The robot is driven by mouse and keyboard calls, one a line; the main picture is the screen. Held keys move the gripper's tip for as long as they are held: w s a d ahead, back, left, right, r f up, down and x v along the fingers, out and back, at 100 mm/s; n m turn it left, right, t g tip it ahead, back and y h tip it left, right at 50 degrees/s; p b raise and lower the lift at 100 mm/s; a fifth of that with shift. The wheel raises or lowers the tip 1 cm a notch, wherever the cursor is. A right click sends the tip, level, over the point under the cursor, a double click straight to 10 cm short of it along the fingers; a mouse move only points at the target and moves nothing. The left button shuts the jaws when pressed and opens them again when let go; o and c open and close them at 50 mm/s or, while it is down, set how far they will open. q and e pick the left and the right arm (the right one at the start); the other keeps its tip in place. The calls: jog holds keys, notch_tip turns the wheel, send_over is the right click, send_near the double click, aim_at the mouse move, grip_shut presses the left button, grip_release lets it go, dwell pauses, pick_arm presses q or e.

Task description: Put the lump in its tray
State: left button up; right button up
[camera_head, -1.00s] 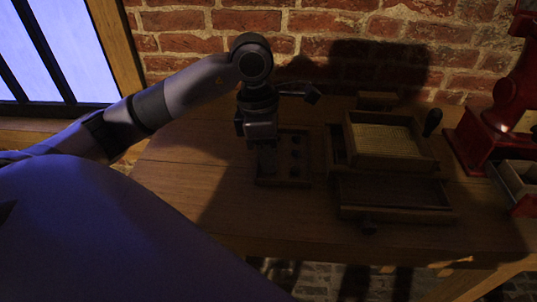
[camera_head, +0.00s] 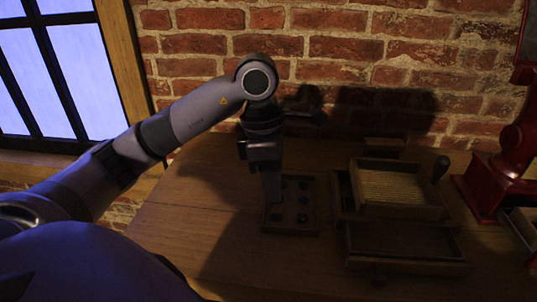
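A small wooden tray (camera_head: 290,233) sits on the table, left of centre. Several small dark lumps lie in it; one lump (camera_head: 303,218) is at its front right, and another (camera_head: 277,216) is at its front left, just below my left gripper. My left gripper (camera_head: 271,198) points down over the left side of the tray, and its fingers hide part of that side. It is too dark and small to tell whether the fingers are apart or hold anything. My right gripper is out of view.
A wooden box with a ribbed pale top (camera_head: 400,187) and a dark knob (camera_head: 441,166) stands right of the tray. A dark open drawer or tray (camera_head: 405,243) lies in front of it. A red machine (camera_head: 485,185) stands at far right. The table's left part is clear.

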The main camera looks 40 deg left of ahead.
pick_arm(q)
notch_tip(320, 180, up, 7)
jog(key=a+p, duration=0.1)
jog(key=shift+r, duration=0.15)
jog(key=shift+s, duration=0.1)
dwell(0.6)
